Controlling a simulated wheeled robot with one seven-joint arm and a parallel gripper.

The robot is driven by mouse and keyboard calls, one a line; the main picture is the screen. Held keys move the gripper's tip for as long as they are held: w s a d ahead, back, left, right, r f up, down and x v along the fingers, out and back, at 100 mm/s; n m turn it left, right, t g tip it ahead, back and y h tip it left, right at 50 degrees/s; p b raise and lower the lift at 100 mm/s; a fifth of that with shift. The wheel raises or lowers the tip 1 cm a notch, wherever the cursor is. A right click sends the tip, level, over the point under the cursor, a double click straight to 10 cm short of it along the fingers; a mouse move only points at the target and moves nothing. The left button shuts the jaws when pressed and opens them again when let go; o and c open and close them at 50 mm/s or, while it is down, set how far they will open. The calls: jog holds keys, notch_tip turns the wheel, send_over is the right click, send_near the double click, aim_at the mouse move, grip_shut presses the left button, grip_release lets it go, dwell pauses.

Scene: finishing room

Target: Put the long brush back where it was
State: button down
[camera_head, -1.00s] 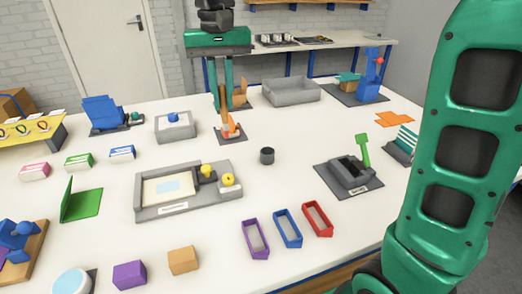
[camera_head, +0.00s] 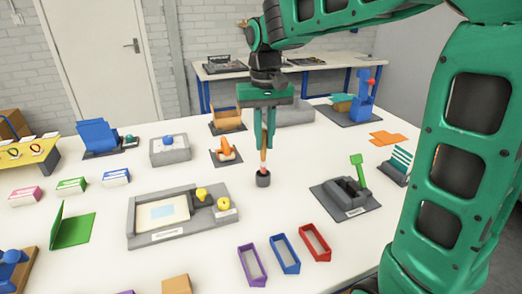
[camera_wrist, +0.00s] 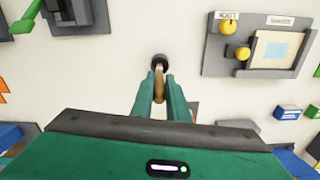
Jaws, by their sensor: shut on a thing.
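My gripper (camera_head: 264,150) is shut on the long brush (camera_head: 263,158), which hangs upright between its green fingers. The brush's wooden handle (camera_wrist: 158,88) also shows in the wrist view, between the fingers. Its lower end meets the small dark round cup (camera_head: 263,180) in the picture. The cup also shows in the wrist view (camera_wrist: 160,60), just beyond the brush's end. I cannot tell whether the tip is inside the cup or just above it.
An orange holder on a dark pad (camera_head: 226,152) stands left of the cup. A grey panel with yellow knobs (camera_head: 180,232) lies front left. A grey device with a green lever (camera_head: 345,195) is to the right. Purple, blue and red trays (camera_head: 285,253) lie in front.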

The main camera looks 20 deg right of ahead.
aim_at(264, 156)
jog(key=shift+f, duration=1.75)
jog(key=shift+f, duration=0.1)
jog(key=c, duration=1.7)
grip_release()
notch_tip(264, 156, up, 12)
jog(key=shift+r, duration=0.1)
jog(key=s+d+f+m, duration=0.2)
jog(key=s+d+f, duration=0.2)
jog(key=s+d, duration=0.35)
jog(key=s+d+f+m, duration=0.1)
jog(key=s+d+f, duration=0.45)
jog(key=s, duration=0.25)
jog(key=shift+m, duration=0.8)
jog(key=s+d+f, duration=0.1)
jog(key=s+f, duration=0.1)
jog(key=s, duration=0.2)
jog(key=s+d+f, duration=0.1)
jog(key=s+f, duration=0.2)
jog(key=s, duration=0.1)
jog(key=s+d+f, duration=0.2)
jog(key=s, duration=0.2)
jog(key=shift+s+f, duration=0.15)
jog(key=shift+f, duration=0.15)
